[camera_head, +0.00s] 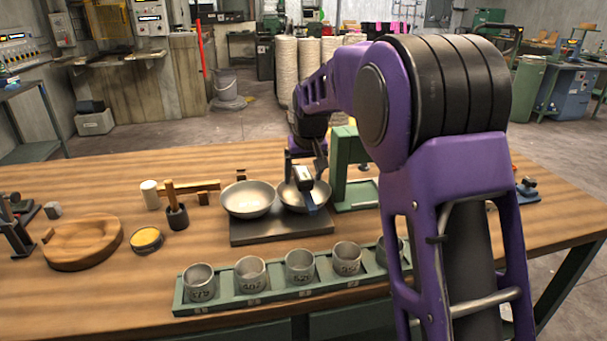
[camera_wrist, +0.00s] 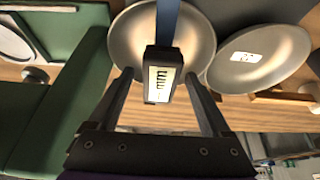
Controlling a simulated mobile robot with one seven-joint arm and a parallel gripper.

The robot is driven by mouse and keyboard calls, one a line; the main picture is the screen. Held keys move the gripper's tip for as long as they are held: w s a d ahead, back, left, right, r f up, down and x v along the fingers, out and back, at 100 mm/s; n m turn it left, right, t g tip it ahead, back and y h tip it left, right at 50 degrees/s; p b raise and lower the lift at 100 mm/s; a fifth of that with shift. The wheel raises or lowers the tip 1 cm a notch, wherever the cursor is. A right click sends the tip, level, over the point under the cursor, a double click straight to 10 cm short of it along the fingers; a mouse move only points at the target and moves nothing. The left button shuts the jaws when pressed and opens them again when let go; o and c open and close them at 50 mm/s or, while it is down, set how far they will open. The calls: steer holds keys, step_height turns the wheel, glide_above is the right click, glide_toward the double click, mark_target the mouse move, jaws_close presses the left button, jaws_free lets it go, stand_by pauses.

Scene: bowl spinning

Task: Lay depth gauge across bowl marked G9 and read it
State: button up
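The depth gauge has a dark box with a pale display and a blue beam (camera_head: 309,201). In the wrist view its box (camera_wrist: 163,74) is over one metal bowl (camera_wrist: 128,45), and the beam runs across that bowl. The display's reading is too small to make out. My gripper (camera_head: 304,170) is over this right-hand bowl (camera_head: 324,194). Its fingers (camera_wrist: 160,76) stand on both sides of the box with visible gaps, so it looks open. A second bowl (camera_head: 248,198) is beside it; in the wrist view it bears a white label (camera_wrist: 243,57), illegible. No G9 mark is readable.
The bowls stand on a dark plate (camera_head: 250,232). A green tray (camera_head: 262,300) with several metal cups runs along the front. A green stand (camera_head: 340,170) is close to the right of my gripper. A wooden form (camera_head: 82,242) and a yellow-filled tin (camera_head: 146,238) are at left.

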steer(key=p+v, duration=0.2)
steer(key=v, duration=1.5)
steer(key=shift+r+p, duration=0.2)
steer(key=shift+p, duration=0.15)
steer(key=shift+s, duration=0.1)
